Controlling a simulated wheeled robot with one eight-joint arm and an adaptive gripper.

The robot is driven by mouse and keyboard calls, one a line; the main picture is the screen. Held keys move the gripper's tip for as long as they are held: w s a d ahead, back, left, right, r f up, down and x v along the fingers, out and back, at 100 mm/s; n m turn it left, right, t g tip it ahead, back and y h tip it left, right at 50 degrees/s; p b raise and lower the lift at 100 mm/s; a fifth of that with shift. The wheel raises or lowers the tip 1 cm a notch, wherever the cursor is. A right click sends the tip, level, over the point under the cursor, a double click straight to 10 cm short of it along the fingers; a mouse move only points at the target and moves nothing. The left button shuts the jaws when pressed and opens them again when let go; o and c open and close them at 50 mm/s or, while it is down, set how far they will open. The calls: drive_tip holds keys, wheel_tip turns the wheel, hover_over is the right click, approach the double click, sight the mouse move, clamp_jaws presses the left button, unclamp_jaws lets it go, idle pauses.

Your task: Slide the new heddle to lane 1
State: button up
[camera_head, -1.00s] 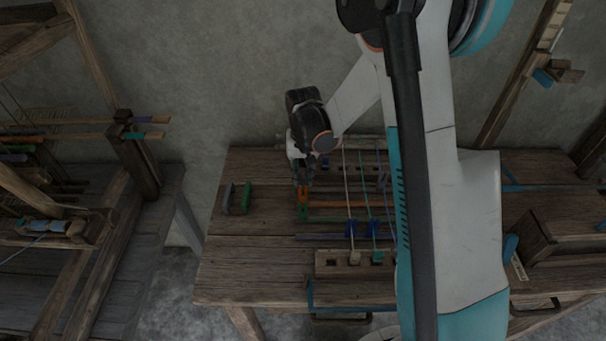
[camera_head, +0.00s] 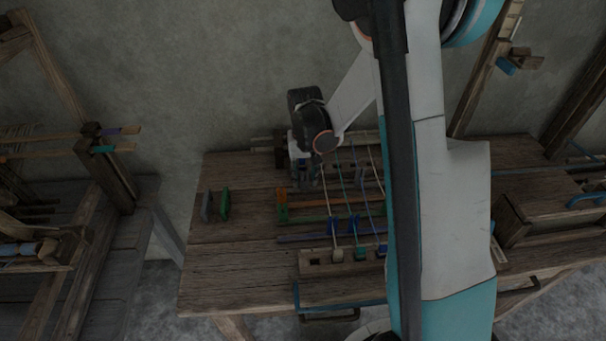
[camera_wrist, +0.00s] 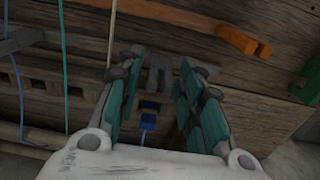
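My gripper (camera_head: 308,182) is over the back left of a small frame of cords on the wooden table. In the wrist view its teal-padded fingers (camera_wrist: 158,88) are apart. A grey forked piece (camera_wrist: 159,72) shows in the gap between them, with a small blue piece (camera_wrist: 150,106) and a blue cord just below; I cannot tell whether either is the new heddle. Two blue heddle-like pieces (camera_head: 333,226) (camera_head: 353,225) sit on cords nearer the front.
A green block (camera_head: 224,204) and a grey block (camera_head: 207,206) stand farther left. A slotted board (camera_head: 312,262) is at the front.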

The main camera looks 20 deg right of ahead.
sight(304, 172)
idle(0.3)
wheel_tip(304, 172, up, 12)
idle(0.5)
